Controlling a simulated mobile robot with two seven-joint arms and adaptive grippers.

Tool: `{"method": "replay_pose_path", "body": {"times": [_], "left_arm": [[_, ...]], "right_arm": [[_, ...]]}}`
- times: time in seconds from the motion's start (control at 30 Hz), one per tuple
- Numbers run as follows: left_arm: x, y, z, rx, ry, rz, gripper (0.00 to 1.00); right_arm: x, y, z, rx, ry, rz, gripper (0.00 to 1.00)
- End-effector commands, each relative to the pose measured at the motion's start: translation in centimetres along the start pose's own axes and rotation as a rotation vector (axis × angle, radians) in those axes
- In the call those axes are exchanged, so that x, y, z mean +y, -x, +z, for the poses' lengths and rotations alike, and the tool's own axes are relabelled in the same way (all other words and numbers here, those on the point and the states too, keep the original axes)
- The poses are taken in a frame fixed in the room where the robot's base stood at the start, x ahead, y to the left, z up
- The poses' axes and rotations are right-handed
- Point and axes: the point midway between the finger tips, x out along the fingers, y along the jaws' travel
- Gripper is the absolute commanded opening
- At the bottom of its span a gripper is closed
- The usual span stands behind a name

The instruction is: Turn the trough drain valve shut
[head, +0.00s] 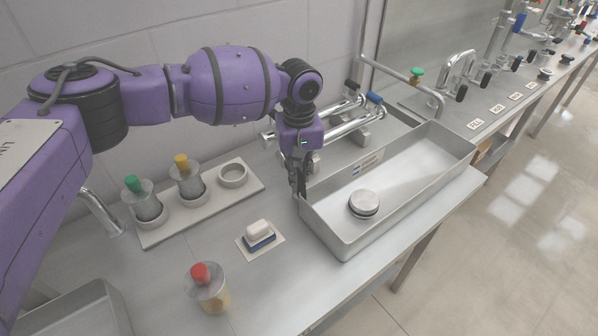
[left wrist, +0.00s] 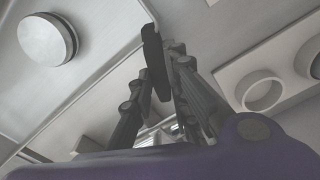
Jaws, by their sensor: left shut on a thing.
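The steel trough (head: 440,150) stands on the bench at centre right, with a round metal lid or puck (head: 364,203) on its floor. My left gripper (head: 297,188) points down at the trough's left end, close to its wall. In the left wrist view my left gripper (left wrist: 160,75) is shut on a dark, elongated handle (left wrist: 153,48), which looks like the trough drain valve's lever. The valve body is hidden in both views, so I cannot tell how far it is turned. My right gripper is not in view.
A pale rack (head: 218,205) holds a green-capped bottle (head: 146,200), a yellow-capped bottle (head: 188,178) and an empty ring (head: 233,175). A red-capped bottle (head: 206,288) and a small block on a pad (head: 259,235) stand nearer. Steel pipes (head: 340,128) run behind the gripper.

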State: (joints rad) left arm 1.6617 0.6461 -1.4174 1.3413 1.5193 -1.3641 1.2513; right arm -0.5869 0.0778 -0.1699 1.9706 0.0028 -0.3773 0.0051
Motion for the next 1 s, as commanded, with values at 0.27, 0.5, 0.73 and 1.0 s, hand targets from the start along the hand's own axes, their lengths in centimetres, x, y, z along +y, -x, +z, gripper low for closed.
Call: {"method": "replay_pose_path", "body": {"times": [0.27, 0.5, 0.73, 1.0], "left_arm": [[0.1, 0.3, 0.1, 0.001, -0.106, 0.0, 0.0], [0.3, 0.3, 0.1, 0.0, -0.304, 0.001, 0.0], [0.5, 0.2, 0.2, 0.0, -0.523, 0.001, 0.0], [0.7, 0.1, 0.4, -0.001, -0.775, 0.001, 0.0]], "right_arm": [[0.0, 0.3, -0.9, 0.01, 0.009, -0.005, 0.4], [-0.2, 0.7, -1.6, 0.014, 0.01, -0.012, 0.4], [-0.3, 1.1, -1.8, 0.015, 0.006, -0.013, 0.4], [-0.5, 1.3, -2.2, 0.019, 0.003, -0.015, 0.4]]}}
